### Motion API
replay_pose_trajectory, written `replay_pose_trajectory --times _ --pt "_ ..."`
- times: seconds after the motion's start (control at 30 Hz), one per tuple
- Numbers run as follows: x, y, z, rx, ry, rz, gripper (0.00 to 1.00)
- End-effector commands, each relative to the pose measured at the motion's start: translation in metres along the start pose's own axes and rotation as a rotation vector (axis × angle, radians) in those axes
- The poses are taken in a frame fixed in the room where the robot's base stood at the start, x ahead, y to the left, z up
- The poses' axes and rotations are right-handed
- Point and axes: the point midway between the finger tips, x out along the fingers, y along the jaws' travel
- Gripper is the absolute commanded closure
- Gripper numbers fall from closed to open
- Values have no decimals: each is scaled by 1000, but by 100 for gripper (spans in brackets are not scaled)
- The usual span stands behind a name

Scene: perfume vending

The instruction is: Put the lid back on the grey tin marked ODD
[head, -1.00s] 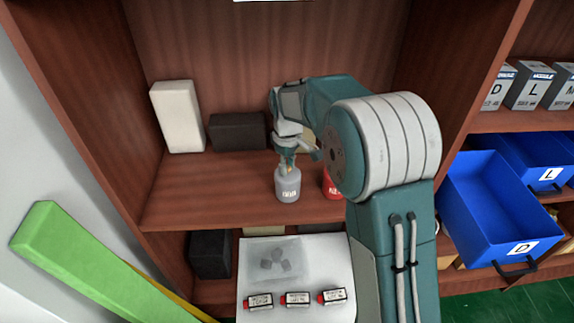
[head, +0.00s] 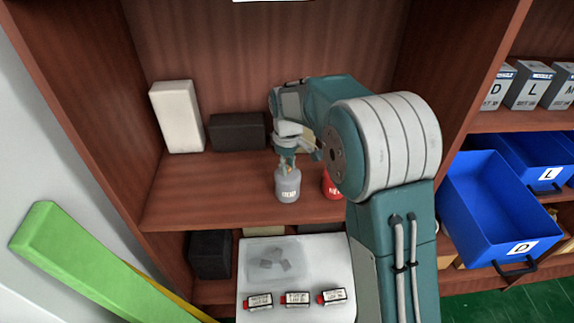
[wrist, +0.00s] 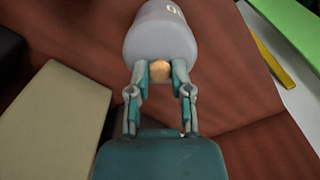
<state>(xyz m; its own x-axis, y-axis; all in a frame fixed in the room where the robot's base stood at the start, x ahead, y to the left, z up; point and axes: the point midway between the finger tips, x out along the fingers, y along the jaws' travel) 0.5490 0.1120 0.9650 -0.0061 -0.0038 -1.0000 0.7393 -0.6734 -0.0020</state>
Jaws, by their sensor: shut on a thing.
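The grey tin (head: 288,187) stands upright on the middle shelf in the head view, with small white lettering too blurred to read. It also shows at the top of the wrist view (wrist: 165,35), with part of its marking at the edge. My gripper (head: 286,164) points down at the top of the tin. In the wrist view my gripper (wrist: 160,72) is shut on a round tan knob (wrist: 160,71), which seems to be the lid's. The rest of the lid is hidden, and I cannot tell whether it is seated on the tin.
A red tin (head: 331,186) stands close to the right, partly behind my arm. A white block (head: 176,117) and a dark box (head: 238,132) stand at the back left. Below is a white surface (head: 300,275) with several small labelled bottles. Blue bins (head: 487,205) are at the right.

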Motion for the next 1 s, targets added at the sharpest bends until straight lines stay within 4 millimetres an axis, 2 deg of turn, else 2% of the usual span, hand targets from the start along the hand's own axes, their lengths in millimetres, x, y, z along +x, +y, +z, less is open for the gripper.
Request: replay_pose_trajectory --times 0.83,0.87,0.9,0.93,1.0 --pt "2 0 0 0 0 0 100" --pt "2 0 0 0 0 0 59" --pt "2 0 0 0 0 0 41" --pt "2 0 0 0 0 0 32" --pt "2 0 0 0 0 0 32"
